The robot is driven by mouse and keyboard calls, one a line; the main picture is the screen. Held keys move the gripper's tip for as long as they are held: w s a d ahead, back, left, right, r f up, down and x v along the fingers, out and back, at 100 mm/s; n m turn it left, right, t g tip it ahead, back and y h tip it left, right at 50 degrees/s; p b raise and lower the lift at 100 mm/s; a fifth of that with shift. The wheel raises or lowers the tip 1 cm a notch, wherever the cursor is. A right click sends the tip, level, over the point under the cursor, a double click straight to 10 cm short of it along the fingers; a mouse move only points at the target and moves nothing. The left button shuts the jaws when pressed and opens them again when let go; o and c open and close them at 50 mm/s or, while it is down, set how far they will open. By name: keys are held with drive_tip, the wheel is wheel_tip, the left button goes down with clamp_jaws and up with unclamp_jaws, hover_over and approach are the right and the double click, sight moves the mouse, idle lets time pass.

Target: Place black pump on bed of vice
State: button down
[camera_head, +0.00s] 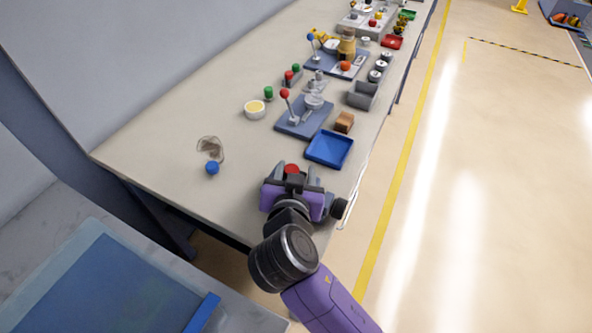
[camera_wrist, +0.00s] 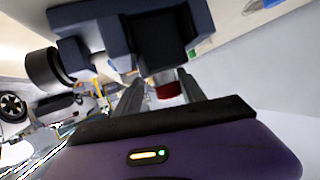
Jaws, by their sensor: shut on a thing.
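The black pump (camera_wrist: 162,38) has a red top and shows between my fingers in the wrist view. In the head view its red top (camera_head: 291,169) shows just beyond the gripper. My gripper (camera_wrist: 160,86) is shut on the pump near its red end. The vice (camera_wrist: 88,22) is dark blue-grey, with a black round handle (camera_wrist: 45,68); this handle also shows in the head view (camera_head: 339,208) at the table's near right corner. The pump is close to the vice's blocks, seemingly between them. Whether it touches the bed is hidden.
A blue tray (camera_head: 330,149) lies just beyond the vice, with a brown block (camera_head: 344,122) behind it. A red-knobbed lever fixture (camera_head: 300,119) stands further back. A blue ball (camera_head: 212,168) lies to the left. The table between is clear.

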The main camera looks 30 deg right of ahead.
drive_tip(key=shift+f, duration=0.15)
drive_tip(key=c, duration=0.7)
unclamp_jaws()
drive_tip(key=shift+o, duration=0.2)
drive_tip(key=shift+r, duration=0.2)
drive_tip(key=b+v, duration=0.1)
drive_tip(key=v, duration=1.1)
drive_tip(key=shift+r, duration=0.1)
